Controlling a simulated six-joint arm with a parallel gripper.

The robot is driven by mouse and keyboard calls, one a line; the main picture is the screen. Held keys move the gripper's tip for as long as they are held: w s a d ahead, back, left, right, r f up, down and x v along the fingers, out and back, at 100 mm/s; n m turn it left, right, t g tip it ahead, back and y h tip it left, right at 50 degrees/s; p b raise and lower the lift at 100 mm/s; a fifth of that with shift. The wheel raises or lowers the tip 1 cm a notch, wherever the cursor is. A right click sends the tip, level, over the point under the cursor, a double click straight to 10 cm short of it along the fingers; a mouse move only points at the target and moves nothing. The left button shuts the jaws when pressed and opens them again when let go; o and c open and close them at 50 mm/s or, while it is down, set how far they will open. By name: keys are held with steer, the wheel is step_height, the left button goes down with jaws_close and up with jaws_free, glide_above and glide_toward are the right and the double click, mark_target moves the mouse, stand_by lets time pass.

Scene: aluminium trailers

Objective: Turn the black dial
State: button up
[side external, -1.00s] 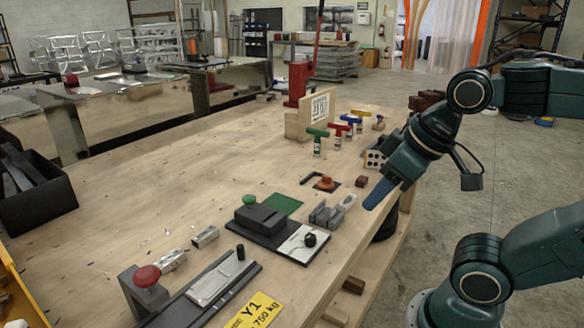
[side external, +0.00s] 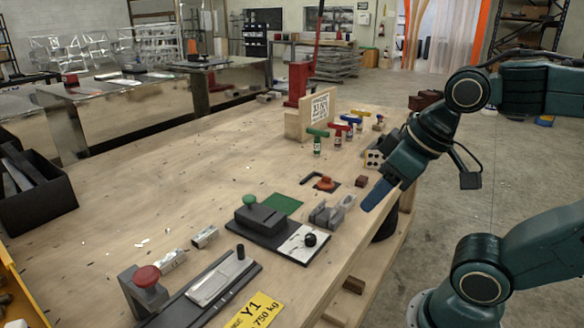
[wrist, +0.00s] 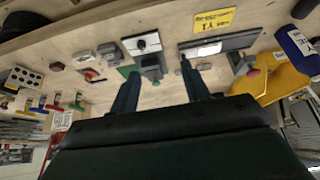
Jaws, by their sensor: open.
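The black dial (side external: 310,239) is a small round knob on a white plate at the right end of a black base, near the table's right edge. In the wrist view the dial (wrist: 141,45) shows on its pale plate, beyond the fingers. My gripper (side external: 376,196) is in the air beyond and to the right of the dial in the side view, apart from it. In the wrist view its two fingers (wrist: 157,68) are spread with nothing between them. The near finger hides much of the other in the side view.
A black block with a green knob (side external: 249,200) shares the dial's base. Grey metal blocks (side external: 328,213) stand beside it, and a red-orange knob (side external: 325,183) is farther back. A red button (side external: 146,276) and a yellow Y1 label (side external: 257,311) are in front. The table's left middle is mostly clear.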

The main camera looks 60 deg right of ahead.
steer(key=w, duration=0.1)
steer(key=n+g, duration=0.6)
steer(key=n, duration=0.4)
glide_above(311, 237)
step_height(311, 237, down, 8)
steer(key=shift+d+r, duration=0.1)
steer(key=shift+r, duration=0.1)
step_height(311, 237, down, 14)
steer(key=shift+r, duration=0.1)
steer(key=c, duration=1)
